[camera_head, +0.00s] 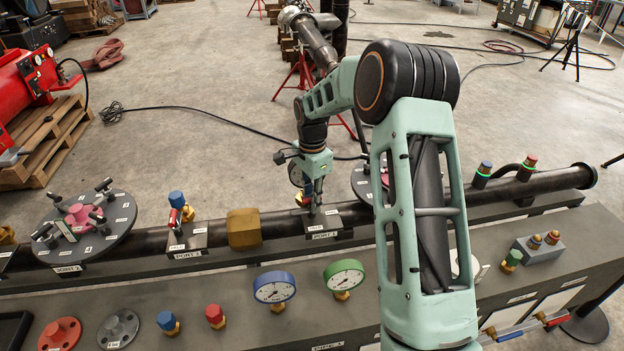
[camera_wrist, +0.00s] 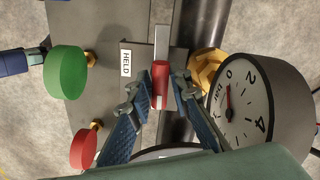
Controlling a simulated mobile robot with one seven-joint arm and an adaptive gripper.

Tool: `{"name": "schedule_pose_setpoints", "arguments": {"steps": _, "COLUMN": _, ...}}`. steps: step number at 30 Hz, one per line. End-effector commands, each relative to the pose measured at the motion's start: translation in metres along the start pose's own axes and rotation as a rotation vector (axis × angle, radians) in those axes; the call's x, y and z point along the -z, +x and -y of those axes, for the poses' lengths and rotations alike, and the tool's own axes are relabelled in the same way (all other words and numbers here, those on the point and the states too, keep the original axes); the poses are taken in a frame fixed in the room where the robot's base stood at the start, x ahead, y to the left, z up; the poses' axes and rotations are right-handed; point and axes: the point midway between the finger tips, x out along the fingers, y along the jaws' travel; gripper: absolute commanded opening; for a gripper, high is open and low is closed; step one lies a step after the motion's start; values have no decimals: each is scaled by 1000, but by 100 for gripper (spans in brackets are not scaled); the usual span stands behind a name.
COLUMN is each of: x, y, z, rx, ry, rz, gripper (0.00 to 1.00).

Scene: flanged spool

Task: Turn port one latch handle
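In the wrist view a latch handle with a red grip (camera_wrist: 160,86) and a pale metal end lies on a grey plate beside a tag reading HELD. My gripper (camera_wrist: 158,90) has its two blue fingers on either side of the red grip, with narrow gaps showing, so it looks open around the handle. In the head view my gripper (camera_head: 314,192) points down at a port plate (camera_head: 324,222) on the dark pipe; it hides most of the handle there.
A large dial gauge (camera_wrist: 246,104) stands close to the right finger in the wrist view. A brass fitting (camera_wrist: 206,70) is behind it. In the head view, a brass hex block (camera_head: 243,228) sits between the ports.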

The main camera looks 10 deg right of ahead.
Motion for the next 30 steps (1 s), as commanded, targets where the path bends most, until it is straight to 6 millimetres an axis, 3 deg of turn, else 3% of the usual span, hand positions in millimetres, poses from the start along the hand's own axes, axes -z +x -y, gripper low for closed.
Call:
{"name": "schedule_pose_setpoints", "arguments": {"steps": 5, "x": -2, "y": 2, "z": 1, "rx": 2, "ry": 258, "rz": -2, "gripper": 17}}
{"name": "schedule_pose_setpoints", "arguments": {"steps": 6, "x": 0, "y": -20, "z": 2, "rx": 4, "ry": 251, "rz": -2, "gripper": 17}}
{"name": "schedule_pose_setpoints", "arguments": {"steps": 9, "x": 0, "y": -41, "z": 1, "rx": 2, "ry": 249, "rz": 0, "gripper": 17}}
{"name": "schedule_pose_setpoints", "arguments": {"steps": 15, "x": -1, "y": -64, "z": 0, "rx": 0, "ry": 248, "rz": 0, "gripper": 17}}
{"name": "schedule_pose_setpoints", "arguments": {"steps": 27, "x": 0, "y": -70, "z": 0, "rx": 0, "ry": 248, "rz": 1, "gripper": 17}}
{"name": "schedule_pose_setpoints", "arguments": {"steps": 30, "x": 0, "y": -70, "z": 0, "rx": 0, "ry": 247, "rz": 0, "gripper": 26}}
